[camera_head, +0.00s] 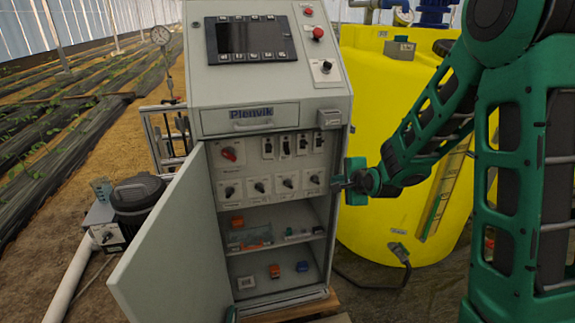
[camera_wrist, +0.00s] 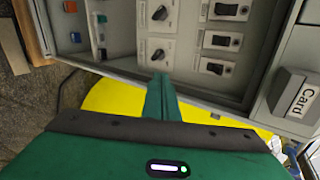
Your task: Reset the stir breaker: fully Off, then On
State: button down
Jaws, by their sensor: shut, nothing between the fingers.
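A row of several small breakers (camera_head: 286,145) with black toggles sits in the upper part of the open grey cabinet (camera_head: 340,103). Three of these breakers (camera_wrist: 222,40) show sideways in the wrist view. Their labels are too small to read, so I cannot tell which is the stir breaker or how its toggle stands. My gripper (camera_head: 340,186) is at the cabinet's right edge, below the breaker row's height. In the wrist view its green fingers (camera_wrist: 160,84) are together and empty, pointing toward the panel and apart from the breakers.
A red rotary switch (camera_head: 229,154) and several black knobs (camera_head: 258,185) share the panel. The cabinet door (camera_head: 165,245) stands open to the left. A card holder (camera_wrist: 296,97) juts out near the breakers. A yellow tank (camera_head: 375,85) stands close behind my arm.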

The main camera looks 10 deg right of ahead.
aim_at(286, 146)
jog(key=w+a+f+m+t, duration=0.2)
jog(key=a+m+t, duration=0.2)
jog(key=a+m, duration=0.2)
jog(key=w+a+f+m+t, duration=0.2)
jog(key=a+m, duration=0.5)
jog(key=m, duration=0.4)
jog(key=shift+w+f+t+y, duration=0.4)
jog(key=shift+f+t, duration=0.05)
jog(key=shift+t, duration=0.75)
jog(key=shift+w, duration=0.1)
jog(key=x, duration=0.9)
jog(key=shift+w, duration=0.1)
jog(key=shift+s+d+r, duration=0.1)
jog(key=shift+s+r, duration=0.05)
jog(key=shift+r, duration=0.45)
jog(key=shift+s+r, duration=0.15)
jog(key=shift+r, duration=0.45)
jog(key=shift+s+r, duration=0.4)
jog(key=shift+r, duration=0.25)
